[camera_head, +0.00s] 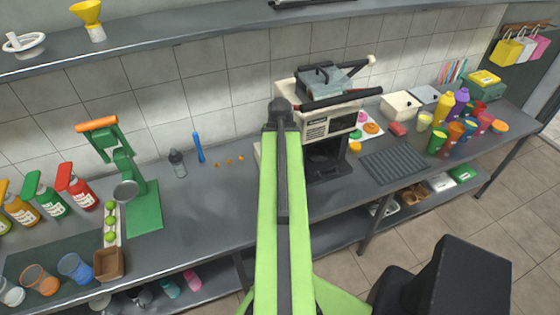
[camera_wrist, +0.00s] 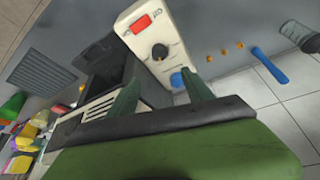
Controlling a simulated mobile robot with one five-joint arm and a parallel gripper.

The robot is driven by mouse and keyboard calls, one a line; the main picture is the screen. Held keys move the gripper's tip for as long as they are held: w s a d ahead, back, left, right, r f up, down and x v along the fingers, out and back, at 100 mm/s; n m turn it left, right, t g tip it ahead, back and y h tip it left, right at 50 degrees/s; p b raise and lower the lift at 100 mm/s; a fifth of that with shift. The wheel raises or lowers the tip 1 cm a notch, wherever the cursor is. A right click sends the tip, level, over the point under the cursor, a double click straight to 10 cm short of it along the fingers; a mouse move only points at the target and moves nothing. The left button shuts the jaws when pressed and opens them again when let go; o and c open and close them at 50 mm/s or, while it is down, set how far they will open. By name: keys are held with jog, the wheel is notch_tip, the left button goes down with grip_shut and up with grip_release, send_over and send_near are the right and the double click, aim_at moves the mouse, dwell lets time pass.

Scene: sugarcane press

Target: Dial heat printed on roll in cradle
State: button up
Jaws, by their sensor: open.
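The sealing machine (camera_head: 325,125) stands on the counter, with my arm in front of its left side in the head view. In the wrist view its cream control panel (camera_wrist: 140,42) carries a red switch (camera_wrist: 141,24), a black dial (camera_wrist: 159,52) and a blue button (camera_wrist: 176,80). Small print on the panel is too small to read. My gripper (camera_wrist: 160,77) is open, with its green fingers apart and pointing towards the panel. The dial shows beyond the gap between the fingertips. A greyish roll-like part (camera_head: 318,85) lies on top of the machine; any print on it is unreadable.
A green citrus press (camera_head: 140,180) and bottles stand at the left. A blue stick (camera_head: 198,147), a grey shaker (camera_head: 177,163) and small orange bits lie left of the machine. A dark grooved mat (camera_head: 395,163) and several cups are at the right.

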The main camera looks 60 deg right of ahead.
jog(key=b+x, duration=1.5)
jog(key=x, duration=0.2)
jog(key=shift+s+a+f, duration=0.1)
jog(key=shift+f, duration=0.05)
grip_shut()
jog(key=shift+m, duration=0.3)
grip_release()
jog(key=shift+r, duration=0.2)
